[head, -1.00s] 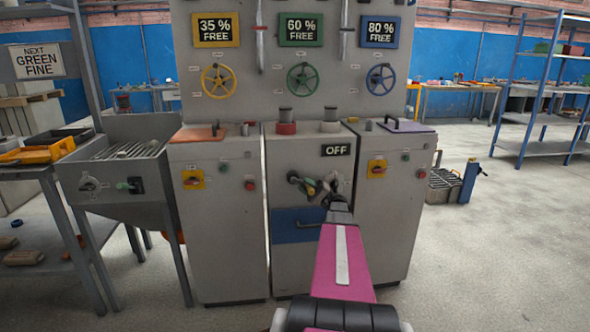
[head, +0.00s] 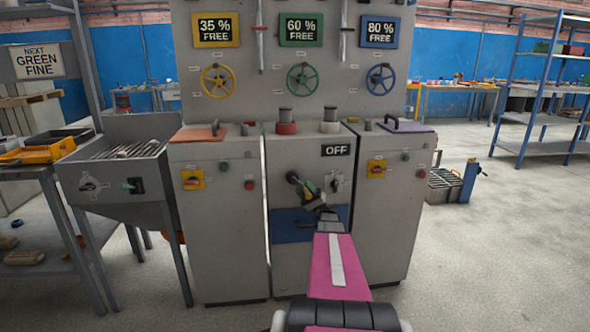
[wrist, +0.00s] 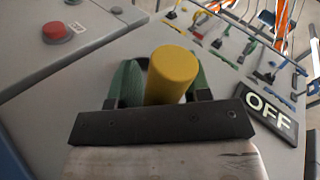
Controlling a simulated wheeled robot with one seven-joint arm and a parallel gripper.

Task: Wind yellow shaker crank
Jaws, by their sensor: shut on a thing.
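The yellow crank handle (wrist: 172,74) is a short round grip in the wrist view, standing between the green finger pads of my gripper (wrist: 165,85). The pads are closed on its two sides. In the head view my gripper (head: 308,196) is at the front of the middle grey cabinet, at the crank. The crank's dark hub end (head: 293,178) shows just up and left of the gripper. My gripper and wrist hide much of the crank there.
A blue drawer front (head: 290,226) is below. Grey cabinets with buttons stand on both sides. A sieve chute (head: 120,160) is at left.

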